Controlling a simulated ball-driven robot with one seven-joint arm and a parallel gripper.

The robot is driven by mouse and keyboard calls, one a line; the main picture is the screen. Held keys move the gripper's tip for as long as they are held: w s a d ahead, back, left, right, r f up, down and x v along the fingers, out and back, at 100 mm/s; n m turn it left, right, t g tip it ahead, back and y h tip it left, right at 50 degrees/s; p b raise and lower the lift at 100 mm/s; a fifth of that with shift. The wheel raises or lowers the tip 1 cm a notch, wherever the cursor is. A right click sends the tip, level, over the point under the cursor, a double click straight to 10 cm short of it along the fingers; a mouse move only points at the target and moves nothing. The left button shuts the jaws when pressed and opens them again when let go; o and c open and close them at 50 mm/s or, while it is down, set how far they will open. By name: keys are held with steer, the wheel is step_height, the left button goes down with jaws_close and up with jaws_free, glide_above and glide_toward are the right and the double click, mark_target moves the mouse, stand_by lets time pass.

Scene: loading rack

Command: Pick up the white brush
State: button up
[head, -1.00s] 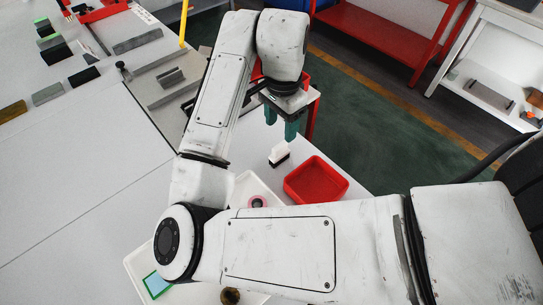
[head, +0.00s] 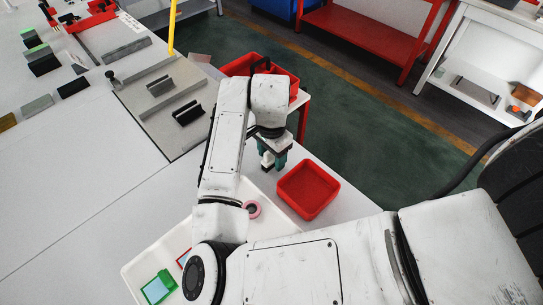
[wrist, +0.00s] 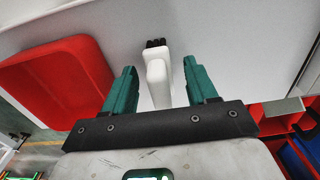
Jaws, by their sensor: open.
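The white brush (wrist: 157,78) shows in the wrist view between the two green fingers of my gripper (wrist: 162,88), its dark bristles toward the top of the picture. My gripper is open, with a gap on each side of the brush. In the head view my gripper (head: 275,159) is low over the white table, and a small white part of the brush (head: 266,158) shows at its left. The rest of the brush there is hidden by the gripper.
A red bin (head: 308,190) stands close to the right of my gripper; it also shows in the wrist view (wrist: 60,85). Another red bin (head: 236,68) is behind the arm.

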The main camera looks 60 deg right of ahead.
jaws_close()
stand_by(0.5)
steer(key=shift+r, duration=0.1)
steer(key=shift+r+b, duration=0.3)
steer(key=shift+r, duration=0.2)
steer(key=s+d+r, duration=0.3)
steer(key=s+r, duration=0.9)
steer(key=s, duration=0.1)
steer(key=shift+s+d, duration=0.2)
steer(key=shift+s, duration=0.1)
